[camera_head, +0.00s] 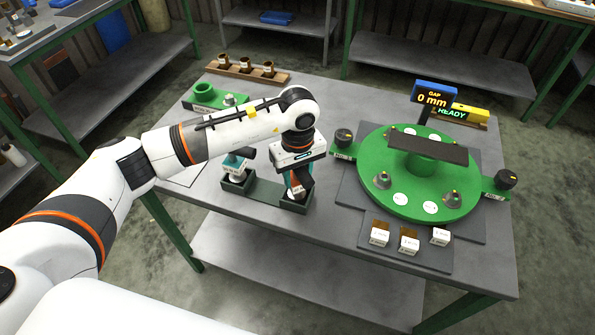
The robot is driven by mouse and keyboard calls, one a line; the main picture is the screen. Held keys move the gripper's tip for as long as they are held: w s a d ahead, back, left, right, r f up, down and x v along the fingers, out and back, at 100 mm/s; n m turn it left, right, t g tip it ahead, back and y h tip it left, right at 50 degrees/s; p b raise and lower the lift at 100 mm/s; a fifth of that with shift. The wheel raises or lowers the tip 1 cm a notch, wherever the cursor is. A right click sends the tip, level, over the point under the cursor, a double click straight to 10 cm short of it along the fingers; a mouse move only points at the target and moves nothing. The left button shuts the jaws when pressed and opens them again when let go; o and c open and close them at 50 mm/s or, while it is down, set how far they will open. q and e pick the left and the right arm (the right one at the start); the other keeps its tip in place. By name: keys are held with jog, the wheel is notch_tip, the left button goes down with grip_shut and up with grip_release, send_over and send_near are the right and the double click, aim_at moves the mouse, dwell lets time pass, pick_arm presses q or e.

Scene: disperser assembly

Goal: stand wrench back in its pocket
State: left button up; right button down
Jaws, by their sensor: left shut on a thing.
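My left gripper (299,178) comes down over the right end of a low dark green holder (266,192) near the table's front left. It is shut on a tool, which I take to be the wrench (297,193). Only a small dark part with a white label shows, low between the fingers. It is at or just above the holder's right end; whether it is seated in the pocket cannot be told. A second tool, teal and white (236,168), stands in the holder's left end. My right gripper is not in view.
A green turntable (380,185) with a dark bar and several small parts fills the table's right side. Labelled white blocks (409,243) lie in front of it. A wooden rack (245,73) and a green fixture (212,98) stand behind my left arm.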

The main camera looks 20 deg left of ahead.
pick_arm(q)
jog(key=shift+f, duration=0.1)
jog(key=o, duration=1.3)
jog(key=shift+r, duration=0.4)
notch_tip(320, 180, up, 10)
jog(key=b, duration=0.3)
jog(key=shift+r, duration=0.75)
